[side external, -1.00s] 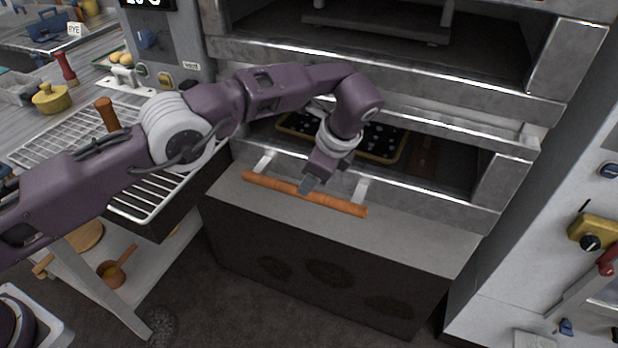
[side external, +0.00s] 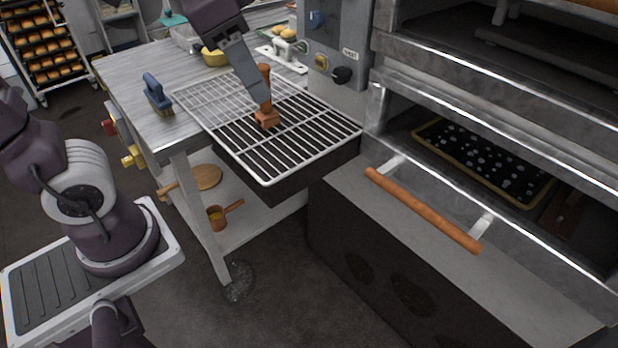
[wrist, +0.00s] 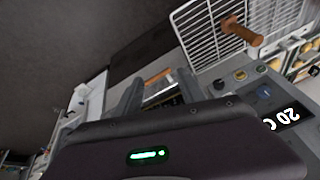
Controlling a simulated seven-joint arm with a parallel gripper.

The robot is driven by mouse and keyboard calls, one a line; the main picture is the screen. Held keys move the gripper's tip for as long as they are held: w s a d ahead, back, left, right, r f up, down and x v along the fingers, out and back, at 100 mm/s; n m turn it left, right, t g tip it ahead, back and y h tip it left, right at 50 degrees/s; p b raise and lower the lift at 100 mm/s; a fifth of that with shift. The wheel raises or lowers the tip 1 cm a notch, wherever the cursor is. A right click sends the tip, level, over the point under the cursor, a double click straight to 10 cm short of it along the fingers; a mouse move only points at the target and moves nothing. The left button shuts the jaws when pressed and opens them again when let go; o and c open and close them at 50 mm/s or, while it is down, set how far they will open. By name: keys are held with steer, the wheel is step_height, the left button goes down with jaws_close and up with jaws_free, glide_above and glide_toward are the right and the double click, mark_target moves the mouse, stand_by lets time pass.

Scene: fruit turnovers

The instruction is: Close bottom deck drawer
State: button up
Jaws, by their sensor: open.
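The bottom deck drawer is the lower oven opening, with a wooden bar handle (side external: 422,209) on two metal brackets along its front edge. It stands open, and a dark tray (side external: 480,160) with pale spots shows inside. My gripper (side external: 262,98) is at the top of the side view, pointing down over the wire rack, to the left of the handle and apart from it. In the wrist view, my gripper (wrist: 160,82) has its two fingers spread with nothing between them, and the wooden handle (wrist: 158,77) shows beyond the fingers.
A wire rack (side external: 215,110) holds an upright wooden-handled tool (side external: 265,112), partly behind my finger. A steel table (side external: 140,75) with a blue brush (side external: 157,95) lies left. A control panel (side external: 330,50) stands beside the oven. The floor in front is clear.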

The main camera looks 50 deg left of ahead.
steer(key=s+f+n+t, duration=0.1)
steer(key=s+f+n, duration=0.2)
steer(key=s, duration=0.6)
step_height(320, 180, down, 2)
steer(key=shift+s+a+f+n, duration=0.1)
steer(key=shift+s+a+n, duration=0.2)
steer(key=shift+a, duration=0.15)
